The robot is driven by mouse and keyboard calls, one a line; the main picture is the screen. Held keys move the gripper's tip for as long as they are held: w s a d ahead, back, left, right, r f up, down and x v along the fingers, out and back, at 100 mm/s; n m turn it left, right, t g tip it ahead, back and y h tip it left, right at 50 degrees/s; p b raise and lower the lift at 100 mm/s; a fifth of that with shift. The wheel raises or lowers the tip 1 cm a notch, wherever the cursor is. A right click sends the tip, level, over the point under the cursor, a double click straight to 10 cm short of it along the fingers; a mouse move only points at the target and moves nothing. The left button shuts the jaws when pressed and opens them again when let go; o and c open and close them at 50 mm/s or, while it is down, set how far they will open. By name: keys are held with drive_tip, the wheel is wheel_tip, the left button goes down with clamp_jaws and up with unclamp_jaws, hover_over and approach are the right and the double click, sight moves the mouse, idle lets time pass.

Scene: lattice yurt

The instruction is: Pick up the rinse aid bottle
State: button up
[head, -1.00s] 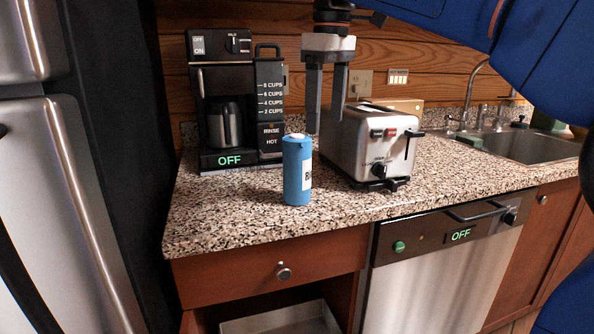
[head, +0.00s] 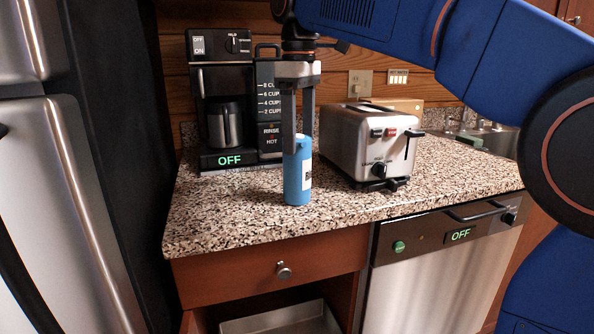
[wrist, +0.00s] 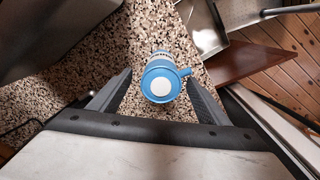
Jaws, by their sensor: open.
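The rinse aid bottle (head: 297,178) is blue with a white label and stands upright on the speckled counter. My gripper (head: 298,143) points straight down over it in the head view, with its fingers at the height of the bottle's top. The fingers are open and one partly hides the bottle's upper part. In the wrist view the bottle (wrist: 161,80) shows from above, with its round white cap centre and a small blue tab. It lies between and slightly beyond the two open fingers (wrist: 156,92), with gaps on both sides.
A steel toaster (head: 352,145) stands close to the right of the bottle. A black coffee maker (head: 222,75) stands behind it to the left. The counter (head: 225,215) is bare in front and to the left. An open drawer space (head: 285,318) is below.

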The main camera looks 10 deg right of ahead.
sight(295, 168)
wheel_tip(295, 168, down, 3)
drive_tip(key=shift+f, duration=0.15)
drive_tip(key=shift+w+a+f, duration=0.1)
drive_tip(key=shift+a+f, duration=0.1)
drive_tip(key=shift+f, duration=1.1)
drive_tip(key=shift+w+a+f, duration=0.1)
drive_tip(key=shift+a+f, duration=0.1)
drive_tip(key=shift+f, duration=1.1)
drive_tip(key=c, duration=1.3)
drive_tip(key=shift+o, duration=0.2)
drive_tip(key=shift+r, duration=0.1)
